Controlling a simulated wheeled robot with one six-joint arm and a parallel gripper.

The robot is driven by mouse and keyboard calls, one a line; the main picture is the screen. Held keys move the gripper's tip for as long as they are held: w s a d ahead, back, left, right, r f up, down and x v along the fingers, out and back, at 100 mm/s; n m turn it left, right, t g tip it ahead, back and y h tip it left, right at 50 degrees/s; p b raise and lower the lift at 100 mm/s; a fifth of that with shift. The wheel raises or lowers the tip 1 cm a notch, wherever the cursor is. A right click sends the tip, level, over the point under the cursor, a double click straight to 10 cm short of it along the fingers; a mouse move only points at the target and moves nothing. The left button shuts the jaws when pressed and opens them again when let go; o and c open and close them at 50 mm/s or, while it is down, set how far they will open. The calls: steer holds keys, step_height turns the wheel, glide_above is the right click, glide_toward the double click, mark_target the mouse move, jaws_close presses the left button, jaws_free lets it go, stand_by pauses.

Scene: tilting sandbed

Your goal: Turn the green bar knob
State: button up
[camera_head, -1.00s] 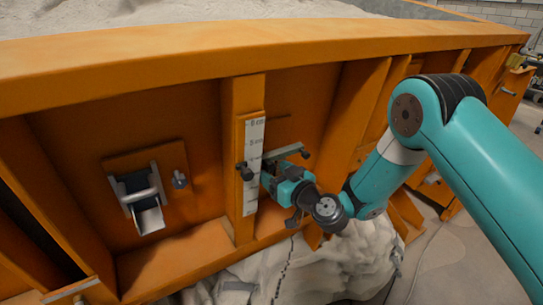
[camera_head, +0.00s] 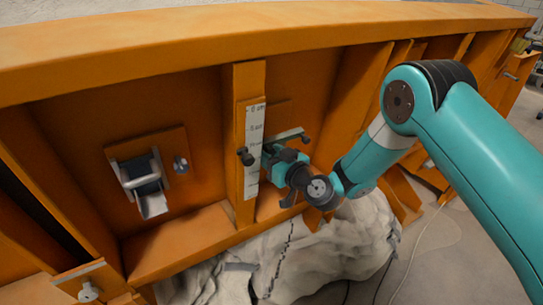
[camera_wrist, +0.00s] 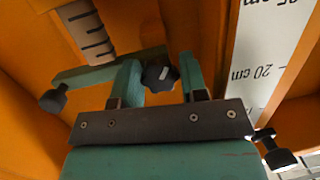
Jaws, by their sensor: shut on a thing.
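The green bar knob is a grey-green bar (camera_head: 289,136) with a black end, on the orange wall just right of the white scale. In the wrist view the bar (camera_wrist: 85,73) runs behind my fingers, and a black end piece (camera_wrist: 52,101) sticks out at the left. My gripper (camera_wrist: 158,80) is shut on the knob, with one green finger on each side of a dark hub (camera_wrist: 160,76). In the head view my gripper (camera_head: 272,158) reaches the knob from the right, and its fingertips are mostly hidden.
The white scale (camera_head: 254,150) stands on an orange post, with a black clamp knob (camera_head: 245,157) beside it. A metal latch (camera_head: 143,182) is mounted on the wall at left. Pale rock-like material (camera_head: 335,250) lies below. An orange ledge (camera_head: 180,235) is close underneath.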

steer(key=shift+d+f+b, duration=0.1)
steer(key=shift+b, duration=0.2)
steer(key=m+y+b, duration=0.1)
steer(key=m+b, duration=0.4)
steer(key=m+t+y+b, duration=0.1)
steer(key=m+b, duration=0.4)
steer(key=b, duration=0.1)
steer(key=m+y+b, duration=0.1)
steer(key=m+b, duration=0.4)
steer(key=m, duration=0.1)
steer(key=shift+t+b, duration=0.3)
steer(key=shift+b, duration=0.1)
steer(key=m, duration=0.3)
steer(key=shift+t, duration=0.3)
steer(key=m+t+h, duration=0.1)
steer(key=m, duration=0.4)
steer(key=shift+p, duration=0.35)
steer(key=shift+m+t+p, duration=0.3)
steer(key=shift+m+t, duration=0.2)
steer(key=shift+m, duration=1.1)
steer(key=shift+s, duration=0.1)
